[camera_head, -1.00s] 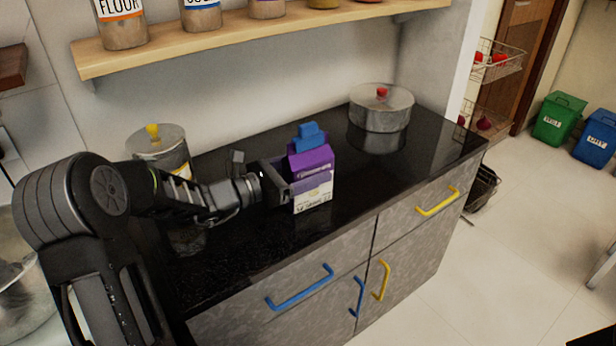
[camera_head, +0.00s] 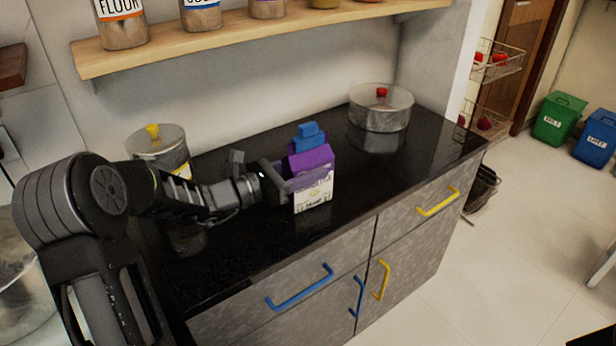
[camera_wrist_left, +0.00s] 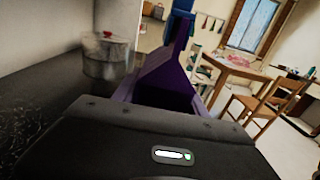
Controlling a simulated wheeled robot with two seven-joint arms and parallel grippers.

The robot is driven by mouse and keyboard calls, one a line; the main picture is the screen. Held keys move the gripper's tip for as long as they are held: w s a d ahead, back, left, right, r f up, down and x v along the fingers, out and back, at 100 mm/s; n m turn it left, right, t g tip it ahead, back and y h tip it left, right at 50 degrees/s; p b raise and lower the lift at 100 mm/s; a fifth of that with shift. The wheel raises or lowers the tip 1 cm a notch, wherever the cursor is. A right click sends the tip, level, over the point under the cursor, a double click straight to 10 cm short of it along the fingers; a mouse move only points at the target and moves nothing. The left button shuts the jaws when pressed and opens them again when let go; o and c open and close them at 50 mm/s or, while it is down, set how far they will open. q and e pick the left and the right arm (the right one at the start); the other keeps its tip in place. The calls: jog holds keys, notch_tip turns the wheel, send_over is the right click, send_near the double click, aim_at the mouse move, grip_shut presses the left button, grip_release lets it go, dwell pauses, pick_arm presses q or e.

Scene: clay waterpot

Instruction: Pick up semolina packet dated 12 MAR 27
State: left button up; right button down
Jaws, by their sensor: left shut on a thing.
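A purple and white packet (camera_head: 312,160) with a blue clip (camera_head: 309,135) on its top stands upright on the black counter. Its printed lettering is too small and blurred to read, so I cannot tell its date. My left gripper (camera_head: 305,181) reaches in from the left and is shut on the packet at mid-height, one finger across the front face. In the left wrist view the purple packet (camera_wrist_left: 164,78) rises just beyond the gripper body, which hides its lower part. My right gripper is not in view.
On the black counter (camera_head: 240,245), a lidded pot with a red knob (camera_head: 381,110) stands behind right, and a canister with a yellow knob (camera_head: 160,150) behind left. A wooden shelf (camera_head: 250,40) with jars hangs above. The counter's right part is clear.

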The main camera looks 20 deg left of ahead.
aim_at(300, 131)
pick_arm(q)
grip_shut()
jog(key=shift+r, duration=0.1)
notch_tip(300, 131, up, 10)
jog(key=shift+f+p, duration=0.1)
jog(key=shift+p, duration=0.5)
dwell(0.4)
